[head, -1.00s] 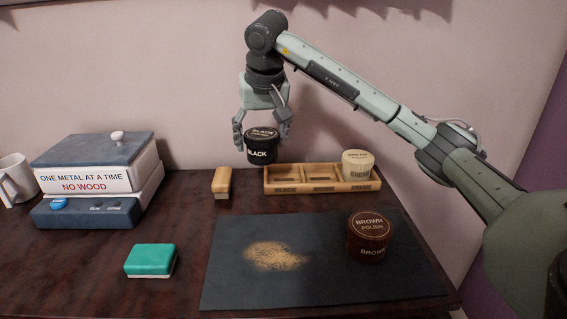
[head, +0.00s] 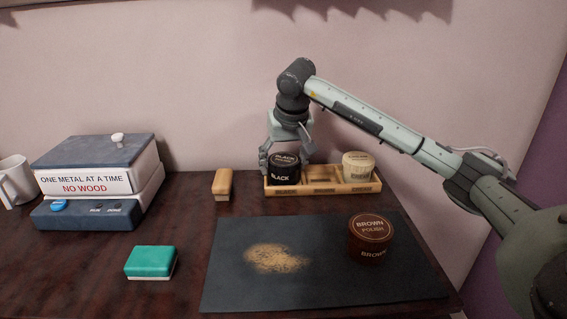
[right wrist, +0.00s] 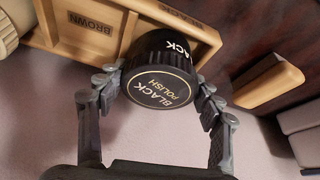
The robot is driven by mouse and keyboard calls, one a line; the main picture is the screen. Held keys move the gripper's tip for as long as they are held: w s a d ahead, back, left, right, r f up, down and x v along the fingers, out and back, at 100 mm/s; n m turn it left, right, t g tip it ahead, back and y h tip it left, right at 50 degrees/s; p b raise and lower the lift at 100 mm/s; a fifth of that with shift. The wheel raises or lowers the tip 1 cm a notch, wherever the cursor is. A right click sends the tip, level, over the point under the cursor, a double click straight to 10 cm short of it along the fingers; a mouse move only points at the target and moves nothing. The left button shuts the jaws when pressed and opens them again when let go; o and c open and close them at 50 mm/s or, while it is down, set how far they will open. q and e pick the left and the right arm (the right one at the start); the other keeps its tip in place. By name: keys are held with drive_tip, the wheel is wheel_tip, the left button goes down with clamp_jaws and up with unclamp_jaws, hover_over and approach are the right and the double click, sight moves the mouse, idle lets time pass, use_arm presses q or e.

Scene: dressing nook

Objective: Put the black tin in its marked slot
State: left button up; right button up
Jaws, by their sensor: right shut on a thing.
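The black tin (head: 284,172), lettered BLACK, is at the left compartment of the wooden rack (head: 325,191). It also shows in the right wrist view (right wrist: 160,82), beside the empty compartment marked BROWN. My right gripper (head: 287,160) is shut on the tin, its fingers on both sides, as the right wrist view (right wrist: 163,100) shows. The rack label below the tin is partly readable as BLACK. I cannot tell whether the tin's base touches the slot floor. My left gripper is not in view.
A cream tin (head: 357,167) sits in the rack's right compartment. A brown polish tin (head: 371,237) stands on the dark mat (head: 325,285), by a tan dust patch (head: 277,258). A wooden-backed brush (head: 222,183) lies left of the rack. A green-topped block (head: 150,261) and labelled machine (head: 96,180) are further left.

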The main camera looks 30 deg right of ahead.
drive_tip(key=shift+f, duration=0.15)
drive_tip(key=o, duration=1.3)
drive_tip(key=shift+r, duration=0.3)
drive_tip(key=v, duration=1.2)
drive_tip(key=shift+f, duration=0.1)
